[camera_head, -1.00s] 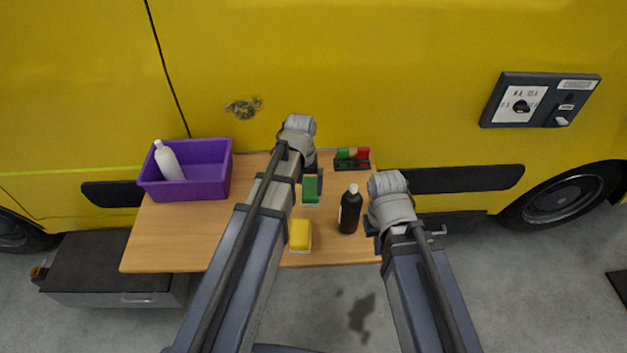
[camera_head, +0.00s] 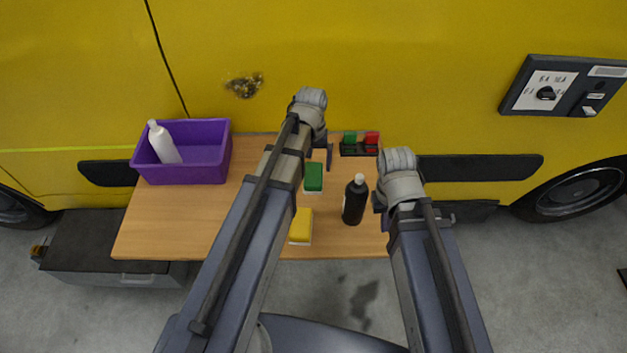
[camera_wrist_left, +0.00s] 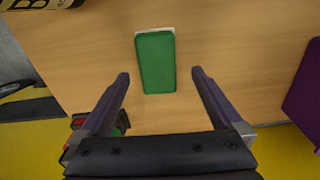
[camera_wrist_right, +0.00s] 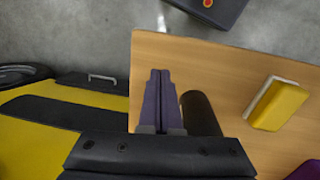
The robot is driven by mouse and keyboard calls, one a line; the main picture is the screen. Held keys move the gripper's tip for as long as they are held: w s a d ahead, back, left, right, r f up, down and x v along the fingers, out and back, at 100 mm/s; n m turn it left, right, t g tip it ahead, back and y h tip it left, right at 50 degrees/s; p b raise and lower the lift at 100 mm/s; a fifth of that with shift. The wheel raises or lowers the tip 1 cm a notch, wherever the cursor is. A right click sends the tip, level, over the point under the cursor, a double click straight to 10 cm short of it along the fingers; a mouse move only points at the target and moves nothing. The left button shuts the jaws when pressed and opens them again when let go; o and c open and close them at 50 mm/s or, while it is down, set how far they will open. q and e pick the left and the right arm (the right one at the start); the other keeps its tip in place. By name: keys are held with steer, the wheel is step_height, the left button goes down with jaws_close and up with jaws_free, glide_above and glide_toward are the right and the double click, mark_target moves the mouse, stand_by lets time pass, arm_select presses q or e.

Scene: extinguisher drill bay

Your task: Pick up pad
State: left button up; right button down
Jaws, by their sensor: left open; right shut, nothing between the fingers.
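A green pad (camera_head: 314,177) with a pale underside lies on the wooden table (camera_head: 165,225). A yellow pad (camera_head: 301,226) lies nearer the table's front edge and also shows in the right wrist view (camera_wrist_right: 279,104). My left gripper (camera_head: 320,158) is open and empty just beyond the green pad. In the left wrist view, the green pad (camera_wrist_left: 156,62) lies ahead, between the lines of the spread fingers, untouched. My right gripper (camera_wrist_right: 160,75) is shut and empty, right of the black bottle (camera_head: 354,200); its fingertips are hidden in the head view.
A purple bin (camera_head: 185,172) holding a white bottle (camera_head: 164,142) stands at the table's left. A dark holder with green and red blocks (camera_head: 360,144) sits at the back right edge. The yellow vehicle side (camera_head: 400,60) rises behind. The table's left front is clear.

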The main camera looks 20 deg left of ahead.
mark_target(313, 173)
arm_select(q)
steer(key=shift+w+d+f+b, duration=0.1)
steer(key=shift+f+b, duration=1.2)
steer(key=shift+f, duration=0.05)
steer(key=shift+d+f+b, duration=0.1)
steer(key=shift+f+b, duration=1.2)
arm_select(e)
steer(key=shift+f, duration=2.65)
arm_select(q)
steer(key=shift+r, duration=0.1)
arm_select(e)
steer(key=shift+r, duration=0.1)
arm_select(q)
steer(key=c, duration=1.3)
